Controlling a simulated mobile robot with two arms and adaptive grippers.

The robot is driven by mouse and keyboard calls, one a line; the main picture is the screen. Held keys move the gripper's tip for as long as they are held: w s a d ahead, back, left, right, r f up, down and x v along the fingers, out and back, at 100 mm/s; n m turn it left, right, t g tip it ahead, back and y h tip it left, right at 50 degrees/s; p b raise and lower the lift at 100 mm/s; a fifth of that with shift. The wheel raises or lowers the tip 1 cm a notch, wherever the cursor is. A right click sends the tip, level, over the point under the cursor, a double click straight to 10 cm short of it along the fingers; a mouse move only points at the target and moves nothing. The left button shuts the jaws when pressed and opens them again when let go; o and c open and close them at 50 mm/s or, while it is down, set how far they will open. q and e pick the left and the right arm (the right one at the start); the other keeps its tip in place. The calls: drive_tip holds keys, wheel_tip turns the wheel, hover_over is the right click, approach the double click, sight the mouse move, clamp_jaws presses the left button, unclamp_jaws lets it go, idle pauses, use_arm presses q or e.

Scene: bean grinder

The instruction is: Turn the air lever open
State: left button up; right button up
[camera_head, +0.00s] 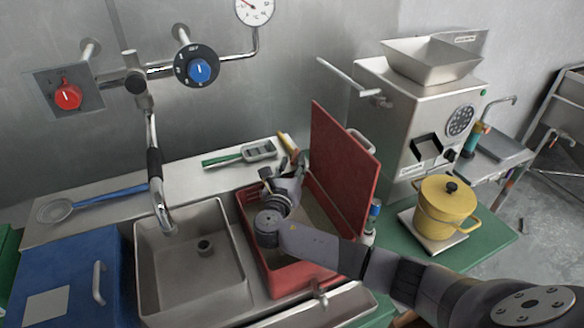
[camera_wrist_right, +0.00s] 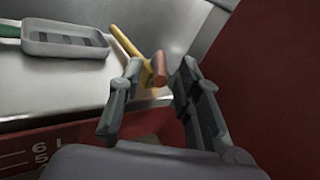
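A yellow lever-like bar (camera_head: 285,143) with an orange-brown end lies at the back of the steel counter, by the red lid. In the right wrist view the bar (camera_wrist_right: 130,43) runs down to its rounded orange-brown end (camera_wrist_right: 159,68), seen between my fingertips. I cannot tell whether this is the air lever. My right gripper (camera_head: 290,165) reaches over the red bin, just in front of the bar. In the right wrist view its fingers (camera_wrist_right: 160,90) are apart, with no clear contact on the bar. My left gripper is not in view.
The open red bin (camera_head: 245,215) and its upright red lid (camera_head: 340,150) flank my right gripper. The sink (camera_head: 190,265), grinder (camera_head: 410,115) and yellow pot (camera_head: 440,210) stand around.

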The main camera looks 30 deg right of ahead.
clamp_jaws()
idle(0.3)
idle(0.6)
